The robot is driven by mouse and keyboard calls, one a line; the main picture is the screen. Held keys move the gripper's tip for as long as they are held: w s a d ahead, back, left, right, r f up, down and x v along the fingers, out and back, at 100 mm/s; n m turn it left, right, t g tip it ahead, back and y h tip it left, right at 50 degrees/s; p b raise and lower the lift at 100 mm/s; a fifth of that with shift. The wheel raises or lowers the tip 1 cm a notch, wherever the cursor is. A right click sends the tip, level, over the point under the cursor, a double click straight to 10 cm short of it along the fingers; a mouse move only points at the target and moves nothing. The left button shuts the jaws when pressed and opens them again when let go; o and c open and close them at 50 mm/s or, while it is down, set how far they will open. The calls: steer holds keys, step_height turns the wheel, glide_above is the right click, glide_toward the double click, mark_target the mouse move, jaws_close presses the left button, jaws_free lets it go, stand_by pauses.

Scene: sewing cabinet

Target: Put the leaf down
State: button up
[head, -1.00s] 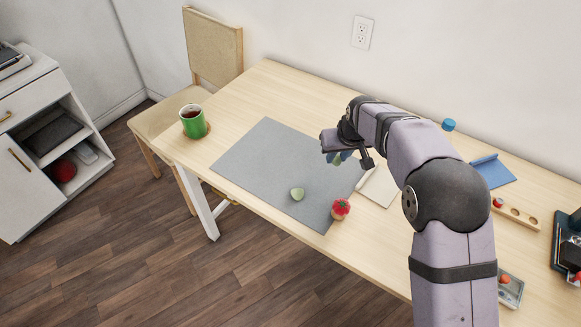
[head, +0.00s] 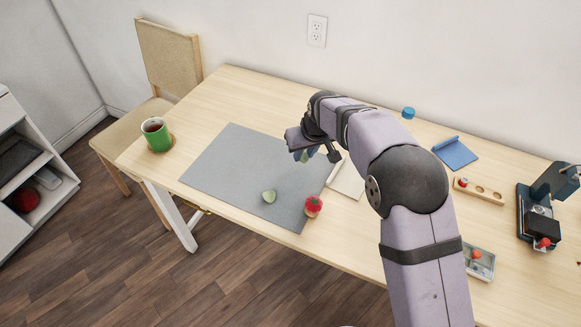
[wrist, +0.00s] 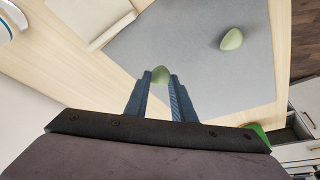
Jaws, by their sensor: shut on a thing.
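My gripper (wrist: 158,92) is shut on a green leaf (wrist: 160,74), which shows between the two blue fingertips in the wrist view. In the head view my gripper (head: 306,154) is above the right part of the grey mat (head: 225,160), and the held leaf is mostly hidden there. Another pale green leaf (head: 269,196) lies on the mat near its front edge. It also shows in the wrist view (wrist: 232,39), apart from my gripper.
A red-topped pincushion (head: 313,206) stands at the mat's front right corner. A green mug (head: 156,134) stands on a coaster at the table's left end. A beige folded piece (head: 347,183) lies right of the mat. The mat's left part is clear.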

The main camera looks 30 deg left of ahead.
mark_target(302, 173)
steer(key=shift+f+p, duration=0.6)
steer(key=shift+f, duration=3)
steer(key=shift+f, duration=0.2)
steer(key=o, duration=1)
steer(key=shift+c, duration=0.2)
steer(key=shift+r, duration=0.1)
steer(key=shift+r, duration=0.2)
steer(key=b+v, duration=0.1)
steer(key=v, duration=1.1)
steer(key=shift+b, duration=0.4)
steer(key=shift+d, duration=0.15)
